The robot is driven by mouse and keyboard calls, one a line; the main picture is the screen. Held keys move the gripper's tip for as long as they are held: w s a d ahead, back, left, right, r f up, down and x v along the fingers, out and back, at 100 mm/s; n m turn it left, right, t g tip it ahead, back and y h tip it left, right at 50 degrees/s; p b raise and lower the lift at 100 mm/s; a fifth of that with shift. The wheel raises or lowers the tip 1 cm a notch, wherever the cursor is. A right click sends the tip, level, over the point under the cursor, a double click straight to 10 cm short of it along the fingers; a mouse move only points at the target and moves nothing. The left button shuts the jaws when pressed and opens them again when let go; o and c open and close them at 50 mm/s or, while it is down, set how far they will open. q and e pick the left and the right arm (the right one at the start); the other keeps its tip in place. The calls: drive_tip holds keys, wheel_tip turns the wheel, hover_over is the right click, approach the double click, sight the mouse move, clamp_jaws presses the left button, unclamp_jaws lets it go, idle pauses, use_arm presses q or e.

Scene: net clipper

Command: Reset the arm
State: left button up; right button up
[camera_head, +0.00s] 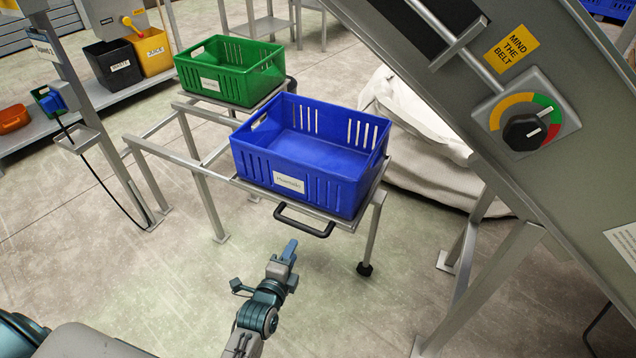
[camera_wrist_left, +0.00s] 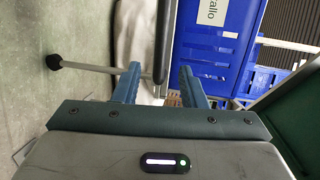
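My left gripper (camera_head: 290,247) is in front of the stand, just below the black handle (camera_head: 303,220) under the blue crate (camera_head: 270,178). In the left wrist view the fingers of my left gripper (camera_wrist_left: 160,78) are parted, with a clear gap. The black handle (camera_wrist_left: 162,40) shows in line with that gap; I cannot tell whether it is between the fingertips or beyond them. No object is visibly held. The blue crate (camera_wrist_left: 217,60) also shows in the wrist view, past the fingers. My right gripper is in neither view.
A green crate (camera_head: 215,84) stands on the metal frame (camera_head: 205,168) behind the blue one. A sloped conveyor housing with a dial (camera_head: 525,130) rises at the right. Black and yellow bins (camera_head: 153,52) stand at upper left. The floor (camera_head: 150,285) at lower left is open.

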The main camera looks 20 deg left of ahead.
use_arm(q)
drive_tip(key=shift+s, duration=0.1)
